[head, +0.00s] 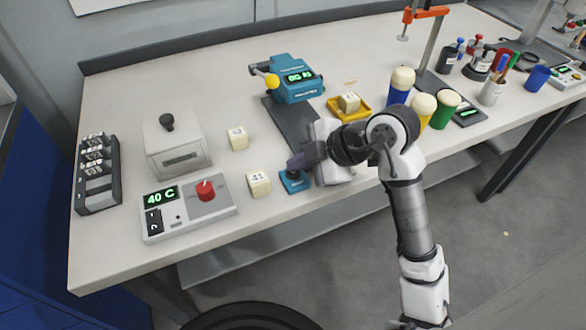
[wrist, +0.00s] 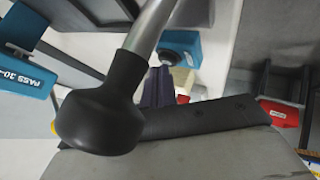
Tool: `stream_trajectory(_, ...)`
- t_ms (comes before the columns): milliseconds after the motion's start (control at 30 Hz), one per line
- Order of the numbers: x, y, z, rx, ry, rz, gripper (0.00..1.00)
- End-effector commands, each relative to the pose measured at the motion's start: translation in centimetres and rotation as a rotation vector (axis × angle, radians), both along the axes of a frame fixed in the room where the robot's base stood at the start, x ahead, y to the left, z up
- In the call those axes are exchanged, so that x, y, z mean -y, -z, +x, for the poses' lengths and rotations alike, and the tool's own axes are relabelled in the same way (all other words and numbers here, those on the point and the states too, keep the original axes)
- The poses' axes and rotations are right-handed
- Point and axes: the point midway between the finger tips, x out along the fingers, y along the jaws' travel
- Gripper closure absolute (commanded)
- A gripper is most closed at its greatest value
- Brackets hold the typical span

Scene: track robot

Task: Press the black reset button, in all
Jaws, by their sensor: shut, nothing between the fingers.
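A small blue box (head: 296,186) stands near the table's front edge, with a dark round button on top, mostly hidden by my fingers in the head view. The blue box also shows in the wrist view (wrist: 183,41), with a dark round spot on it. My gripper (head: 294,163) is shut and empty, its dark purple fingers close above the box. The fingers also show in the wrist view (wrist: 158,90), beside the blue box. I cannot tell whether the fingertips touch the button.
A control panel (head: 212,211) reading 40 C with a red knob and a cream cube (head: 258,184) marked 41 lie left of the box. A teal device (head: 297,92) stands behind. Cups and a clamp fill the right. A black knob (wrist: 100,122) on a metal rod blocks much of the wrist view.

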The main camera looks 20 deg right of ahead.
Motion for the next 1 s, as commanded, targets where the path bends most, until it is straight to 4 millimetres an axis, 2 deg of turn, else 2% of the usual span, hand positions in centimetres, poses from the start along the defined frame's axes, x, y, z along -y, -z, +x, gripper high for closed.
stream_trajectory(200,0.0,-1.2,0.0,0.001,-0.001,0.0,1.0)
stream_trajectory(567,0.0,-1.3,0.0,0.001,0.001,0.0,1.0)
stream_trajectory(1000,0.0,-5.3,0.0,0.001,0.0,-0.001,1.0)
